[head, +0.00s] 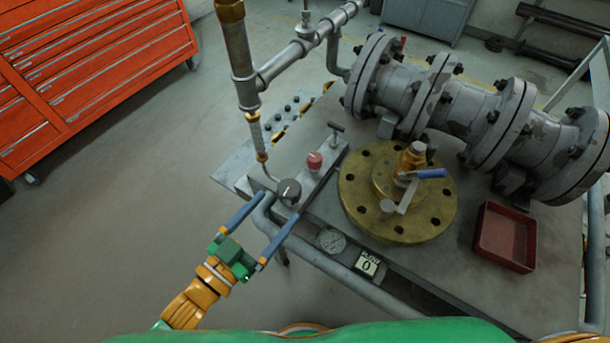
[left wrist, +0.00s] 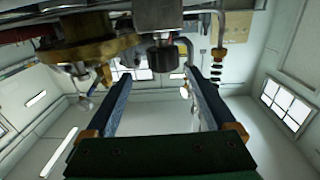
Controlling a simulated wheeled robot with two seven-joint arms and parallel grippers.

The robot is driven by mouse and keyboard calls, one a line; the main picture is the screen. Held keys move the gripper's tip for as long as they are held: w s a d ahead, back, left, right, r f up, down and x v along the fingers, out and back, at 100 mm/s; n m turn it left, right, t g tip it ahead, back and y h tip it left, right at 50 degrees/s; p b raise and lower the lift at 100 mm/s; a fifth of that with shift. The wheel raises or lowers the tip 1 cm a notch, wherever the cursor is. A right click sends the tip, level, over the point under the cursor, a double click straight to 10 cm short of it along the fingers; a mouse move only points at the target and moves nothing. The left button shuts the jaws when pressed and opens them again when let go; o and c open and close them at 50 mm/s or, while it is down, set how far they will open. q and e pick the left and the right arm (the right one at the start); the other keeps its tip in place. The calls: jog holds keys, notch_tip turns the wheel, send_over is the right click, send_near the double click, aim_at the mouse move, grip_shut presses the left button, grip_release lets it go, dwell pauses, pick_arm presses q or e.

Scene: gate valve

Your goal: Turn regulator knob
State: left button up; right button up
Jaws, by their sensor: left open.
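The regulator knob (head: 289,191) is round and black with a light mark on its top, at the near left corner of the workbench. It also shows in the left wrist view as a dark cylinder (left wrist: 164,60) under a grey block. My left gripper (head: 281,204) is open, with its two blue fingers pointing at the knob. I see no contact, and cannot tell whether the tips reach past the knob. My right gripper is out of view.
A red button (head: 315,160) and a small T-handle valve (head: 336,128) stand behind the knob. A vertical pipe (head: 240,62) rises at left. A brass flange (head: 360,193), gauge (head: 332,240), counter (head: 367,263) and red tray (head: 504,237) are to the right. The floor at left is clear.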

aim_at(281, 197)
pick_arm(q)
jog(key=x, duration=0.4)
jog(key=shift+w, duration=0.5)
jog(key=shift+w+d, duration=0.15)
jog(key=shift+w, duration=0.15)
jog(key=shift+w+d, duration=0.25)
jog(key=shift+d, duration=0.15)
jog(key=shift+a, duration=0.1)
jog(key=c, duration=1.4)
jog(key=shift+m+g+h+p, duration=0.3)
jog(key=shift+m+g+h, duration=0.4)
jog(key=shift+h, duration=0.2)
jog(key=shift+o, duration=0.2)
jog(key=shift+m+g+h+b, duration=0.35)
jog(key=shift+m+g+h, duration=0.55)
jog(key=shift+g, duration=0.2)
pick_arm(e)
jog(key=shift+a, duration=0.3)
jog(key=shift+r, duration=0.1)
pick_arm(q)
jog(key=o, duration=1.4)
jog(key=shift+c, duration=0.2)
